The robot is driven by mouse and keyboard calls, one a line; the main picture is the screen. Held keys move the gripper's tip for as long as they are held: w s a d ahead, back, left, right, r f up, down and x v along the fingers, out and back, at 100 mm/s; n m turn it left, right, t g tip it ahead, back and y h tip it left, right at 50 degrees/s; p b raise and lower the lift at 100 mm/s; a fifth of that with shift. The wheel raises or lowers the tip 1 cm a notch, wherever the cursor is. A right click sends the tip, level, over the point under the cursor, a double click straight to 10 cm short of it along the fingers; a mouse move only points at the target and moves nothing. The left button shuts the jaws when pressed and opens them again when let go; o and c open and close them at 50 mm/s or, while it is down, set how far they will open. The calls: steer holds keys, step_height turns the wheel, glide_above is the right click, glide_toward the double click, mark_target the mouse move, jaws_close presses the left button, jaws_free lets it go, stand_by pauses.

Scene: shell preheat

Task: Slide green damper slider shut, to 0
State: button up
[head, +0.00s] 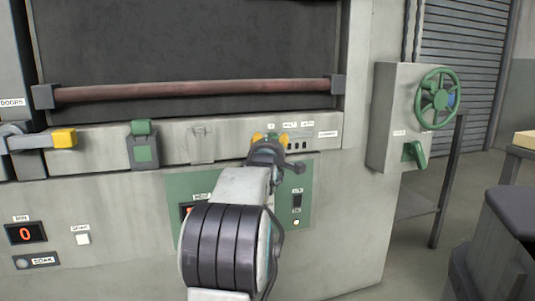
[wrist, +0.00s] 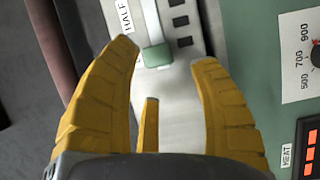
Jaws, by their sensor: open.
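The green damper slider (wrist: 156,56) shows in the wrist view as a small green knob on a pale vertical bar, beside a HALF label (wrist: 126,17). My gripper (wrist: 163,54) is open, with its yellow fingertips on either side of the knob in the picture. I cannot tell whether they touch it. In the head view my gripper (head: 270,137) is at the strip below the oven door, by the small labels. The slider is mostly hidden there by my gripper and arm.
A red-brown door bar (head: 190,90) runs above the strip. A green latch (head: 143,146) and yellow-ended lever (head: 64,138) sit left. A green handwheel (head: 438,98) and green lever (head: 415,153) are on a box at right. A green control panel (head: 307,183) lies below.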

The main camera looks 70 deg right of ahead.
steer(key=v, duration=0.8)
steer(key=shift+w+a, duration=0.1)
stand_by(0.6)
